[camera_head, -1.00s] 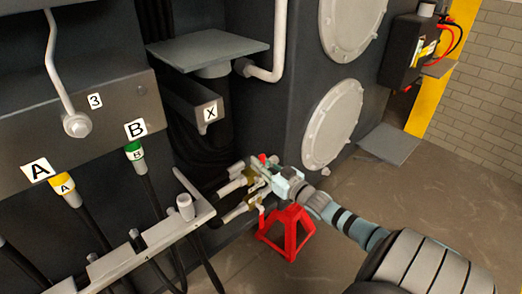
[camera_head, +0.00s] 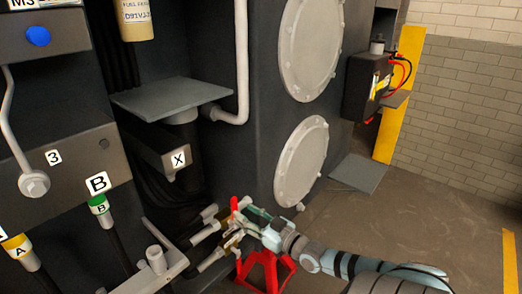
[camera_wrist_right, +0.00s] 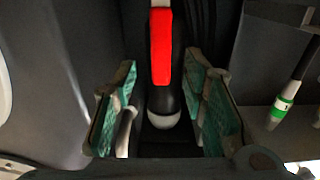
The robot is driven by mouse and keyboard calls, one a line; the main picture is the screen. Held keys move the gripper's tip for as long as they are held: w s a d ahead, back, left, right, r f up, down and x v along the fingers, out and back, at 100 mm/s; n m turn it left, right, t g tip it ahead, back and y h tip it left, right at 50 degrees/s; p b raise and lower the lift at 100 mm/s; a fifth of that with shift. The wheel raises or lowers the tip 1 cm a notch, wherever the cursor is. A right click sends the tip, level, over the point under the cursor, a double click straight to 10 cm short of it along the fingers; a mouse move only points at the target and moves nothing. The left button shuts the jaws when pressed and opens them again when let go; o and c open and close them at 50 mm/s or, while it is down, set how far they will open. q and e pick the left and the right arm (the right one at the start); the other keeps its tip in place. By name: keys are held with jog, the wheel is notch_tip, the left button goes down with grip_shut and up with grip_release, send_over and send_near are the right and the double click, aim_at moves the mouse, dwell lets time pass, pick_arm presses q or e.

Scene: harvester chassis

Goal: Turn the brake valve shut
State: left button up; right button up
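The brake valve's red handle (camera_head: 234,205) sticks up among pale pipe fittings (camera_head: 209,230) low beside the dark chassis. In the right wrist view the red handle (camera_wrist_right: 161,48) runs up from a rounded pale end on a dark part. My right gripper (camera_head: 250,225) is at the valve. In the wrist view its two green-padded fingers (camera_wrist_right: 163,112) are apart, one on each side of the valve's lower part, with visible gaps. Most of the red length lies beyond the fingertips. My left gripper is not in view.
A red stand (camera_head: 263,272) is on the floor just below my right gripper. A grey plate (camera_head: 172,98) and a block marked X (camera_head: 178,160) jut from the chassis above. Hoses marked A and B are at left. Open floor (camera_head: 430,235) lies to the right.

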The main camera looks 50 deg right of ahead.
jog(key=s, duration=0.6)
jog(key=shift+s, duration=0.15)
